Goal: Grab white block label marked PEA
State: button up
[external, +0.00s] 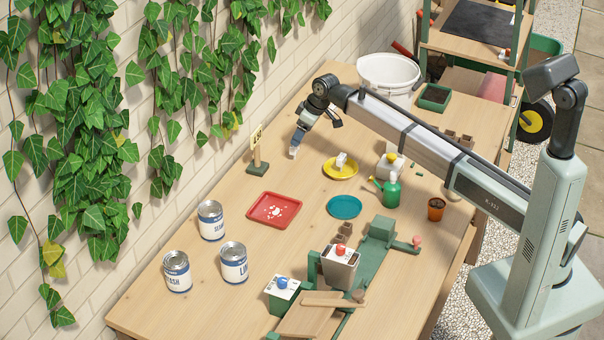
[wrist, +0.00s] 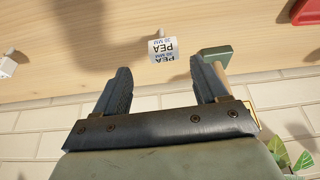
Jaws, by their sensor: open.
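The white block label marked PEA (wrist: 163,50) shows at the top middle of the wrist view, on the wooden table, its lettering upside down in the picture. My gripper (wrist: 161,72) is open, with a dark finger on each side and an empty gap between them. The block appears just beyond the fingertips, roughly in line with the gap; I cannot tell the exact height between them. In the external view my gripper (external: 296,147) points down over the table near the wall, with a small white piece at its tips.
A green-based sign stand (wrist: 217,52) is close beside my right-hand finger in the wrist view. Another white block (wrist: 7,65) lies at the left edge. A yellow saucer (external: 328,172) holding a white piece and a red tray (external: 257,216) stand nearby. The brick wall is close.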

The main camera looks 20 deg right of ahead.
aim_at(295, 152)
jog(key=shift+s+a+x, duration=0.1)
jog(key=shift+x, duration=1.45)
jog(key=shift+s+a+x, duration=0.1)
jog(key=shift+s+x, duration=0.05)
jog(key=shift+x, duration=1.35)
jog(key=shift+c, duration=0.3)
jog(key=c, duration=1)
jog(key=shift+o, duration=0.2)
